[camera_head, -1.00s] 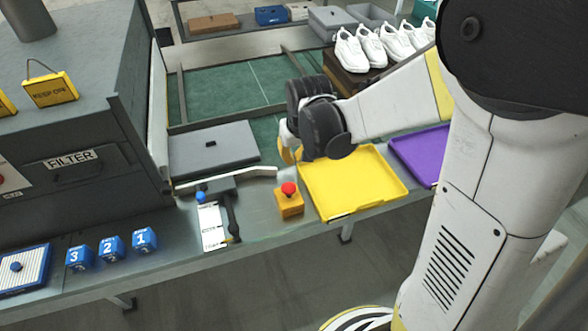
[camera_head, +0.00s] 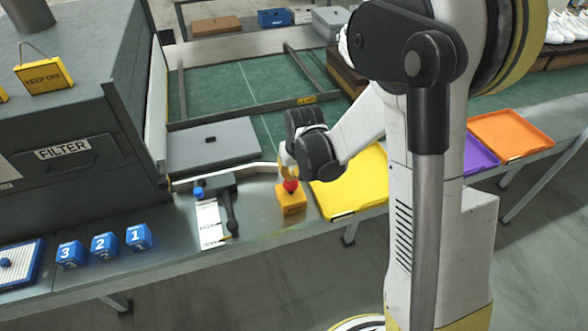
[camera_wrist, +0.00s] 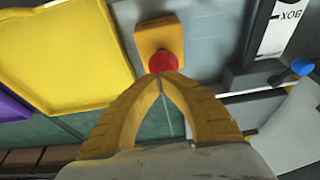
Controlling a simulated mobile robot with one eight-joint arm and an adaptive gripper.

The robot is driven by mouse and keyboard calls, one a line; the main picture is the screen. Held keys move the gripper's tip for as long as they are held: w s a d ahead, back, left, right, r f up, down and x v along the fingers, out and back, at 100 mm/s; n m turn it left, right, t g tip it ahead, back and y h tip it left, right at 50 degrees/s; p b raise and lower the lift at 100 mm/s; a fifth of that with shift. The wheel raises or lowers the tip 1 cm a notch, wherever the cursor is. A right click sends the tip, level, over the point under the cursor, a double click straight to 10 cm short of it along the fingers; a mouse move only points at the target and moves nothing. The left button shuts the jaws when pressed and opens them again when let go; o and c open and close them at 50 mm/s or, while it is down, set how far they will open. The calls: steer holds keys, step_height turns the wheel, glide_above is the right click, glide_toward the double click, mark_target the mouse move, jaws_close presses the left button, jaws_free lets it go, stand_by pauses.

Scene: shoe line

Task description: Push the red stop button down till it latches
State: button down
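The red stop button (camera_head: 291,186) sits on a small yellow box (camera_head: 292,203) on the grey bench. In the wrist view the red button (camera_wrist: 163,62) and its yellow box (camera_wrist: 158,35) are straight beyond my fingertips. My gripper (camera_wrist: 163,76) has its two yellow fingers drawn together at the tips, with nothing between them. In the head view my gripper (camera_head: 288,174) is right above the button and hides part of its top. The tips overlap the button's edge in the wrist view; I cannot tell whether they touch it.
A yellow tray (camera_head: 352,188) lies just right of the box, with a purple tray (camera_head: 478,155) and an orange tray (camera_head: 510,133) beyond. A lever panel (camera_head: 211,226) is close on the left. Blue numbered blocks (camera_head: 104,245) stand farther left. A grey lid (camera_head: 212,146) lies behind.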

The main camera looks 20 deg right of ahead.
mark_target(293, 181)
steer(key=shift+f, duration=0.55)
step_height(293, 181, down, 3)
steer(key=b, duration=0.2)
steer(key=shift+r+b, duration=0.1)
steer(key=shift+b, duration=0.2)
steer(key=shift+r, duration=0.2)
step_height(293, 181, up, 4)
steer(key=p, duration=0.3)
steer(key=p+v, duration=0.4)
steer(key=v, duration=0.6)
steer(key=shift+s, duration=0.1)
